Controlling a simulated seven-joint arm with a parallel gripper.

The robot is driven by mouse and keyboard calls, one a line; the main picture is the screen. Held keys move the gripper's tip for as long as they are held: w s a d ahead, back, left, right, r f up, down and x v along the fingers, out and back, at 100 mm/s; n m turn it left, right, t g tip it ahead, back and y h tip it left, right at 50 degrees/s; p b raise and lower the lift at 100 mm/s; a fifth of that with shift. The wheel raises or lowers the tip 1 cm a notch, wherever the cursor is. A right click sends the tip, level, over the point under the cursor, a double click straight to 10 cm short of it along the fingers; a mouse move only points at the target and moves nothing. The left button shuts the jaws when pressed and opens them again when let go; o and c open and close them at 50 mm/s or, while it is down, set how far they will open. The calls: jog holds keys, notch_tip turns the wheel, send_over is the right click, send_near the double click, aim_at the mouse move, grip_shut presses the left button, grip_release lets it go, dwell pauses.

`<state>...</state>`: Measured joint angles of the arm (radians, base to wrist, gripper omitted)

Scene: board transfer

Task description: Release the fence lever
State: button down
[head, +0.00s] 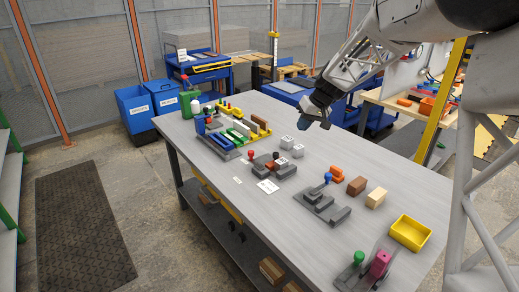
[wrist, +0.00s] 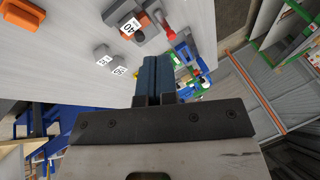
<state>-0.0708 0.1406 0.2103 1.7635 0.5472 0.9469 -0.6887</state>
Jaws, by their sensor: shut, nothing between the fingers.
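No part is labelled as the fence lever, so I cannot tell which knobbed handle it is. In the head view, handles show a red knob (head: 250,154) and a dark knob (head: 276,155) at the middle grey fixture, a blue knob (head: 328,177) on the right-hand grey fixture (head: 320,206), and a green knob (head: 359,257) at the front right. A red handle (wrist: 167,25) and a dark knob (wrist: 140,37) also show in the wrist view. My gripper (head: 314,124) is above the table's back part, apart from the fixtures. Its fingers (wrist: 155,74) are closed together and empty.
Two pale grey cubes (head: 287,142) stand on the table (head: 225,192) below my gripper. Orange, brown and tan blocks (head: 376,197) and a yellow tray (head: 410,233) stand to the right. Colored bars (head: 240,132) fill the left end. The front middle is mostly clear.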

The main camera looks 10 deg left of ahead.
jog(key=w+a+f+n+y, duration=0.1)
jog(key=w+a+f, duration=0.3)
jog(key=w+f, duration=0.3)
jog(key=w+a+f+n+y, duration=0.1)
jog(key=w+a+f, duration=0.2)
jog(key=w+f, duration=0.4)
jog(key=w, duration=0.5)
jog(key=shift+a+f, duration=0.25)
jog(key=shift+a, duration=0.1)
jog(key=shift+a+f, duration=0.1)
jog(key=shift+f, duration=0.05)
jog(key=x, duration=0.9)
jog(key=shift+a, duration=0.1)
jog(key=shift+s+a+f, duration=0.1)
jog(key=shift+s+a, duration=0.1)
jog(key=shift+a, duration=0.3)
jog(key=shift+s+a+f, duration=0.1)
jog(key=shift+s+a, duration=0.1)
jog(key=shift+a, duration=0.25)
jog(key=shift+s+a, duration=0.25)
jog(key=shift+a, duration=0.25)
jog(key=shift+s+a, duration=0.3)
jog(key=shift+a, duration=0.15)
